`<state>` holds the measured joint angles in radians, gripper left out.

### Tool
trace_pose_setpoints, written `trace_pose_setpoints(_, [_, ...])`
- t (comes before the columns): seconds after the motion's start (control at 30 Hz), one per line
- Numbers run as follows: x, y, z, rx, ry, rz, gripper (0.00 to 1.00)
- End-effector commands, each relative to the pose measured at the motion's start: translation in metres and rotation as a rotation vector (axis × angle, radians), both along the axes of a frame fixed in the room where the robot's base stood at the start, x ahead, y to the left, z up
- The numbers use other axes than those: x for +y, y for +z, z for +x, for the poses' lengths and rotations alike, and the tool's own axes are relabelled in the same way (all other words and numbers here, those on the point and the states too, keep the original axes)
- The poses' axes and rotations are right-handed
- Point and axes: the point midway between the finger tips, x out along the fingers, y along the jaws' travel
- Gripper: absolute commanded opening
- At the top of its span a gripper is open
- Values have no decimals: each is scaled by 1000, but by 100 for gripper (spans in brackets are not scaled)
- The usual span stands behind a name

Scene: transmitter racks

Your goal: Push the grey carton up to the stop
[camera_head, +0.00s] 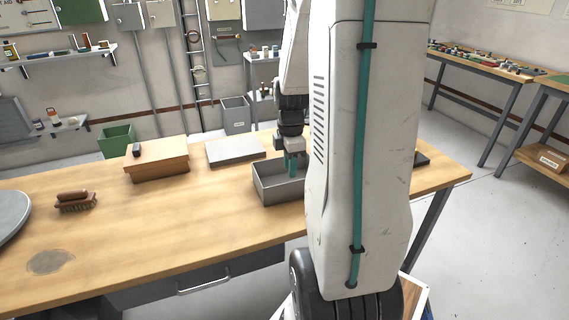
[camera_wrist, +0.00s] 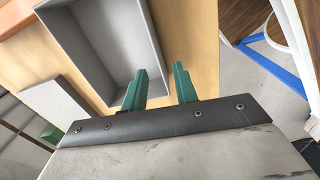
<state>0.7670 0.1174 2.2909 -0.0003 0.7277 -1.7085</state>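The grey carton (camera_head: 262,190) looks like an open-topped, empty grey box on the wooden table, left of my arm. Its inside fills the upper left of the wrist view (camera_wrist: 95,45). My gripper (camera_head: 291,162) points down at the carton in the head view, and my arm hides the carton's right part. In the wrist view, my gripper's two green fingers (camera_wrist: 162,78) are apart with nothing clearly held between them. The carton's near right rim appears between the fingers, but I cannot tell whether they touch it. I cannot make out the stop for certain.
A flat grey slab (camera_head: 235,150) lies behind the carton. A brown box (camera_head: 157,163) with a small dark object on top stands to the left. The table's front middle (camera_head: 190,225) is clear.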

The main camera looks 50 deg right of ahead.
Motion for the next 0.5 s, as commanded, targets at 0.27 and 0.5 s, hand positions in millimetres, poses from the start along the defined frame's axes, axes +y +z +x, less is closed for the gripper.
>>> trace_pose_setpoints(0.27, [-19,-16,-6,4,59,4,29])
trace_pose_setpoints(0.5, [-18,-16,-6,4,59,4,29])
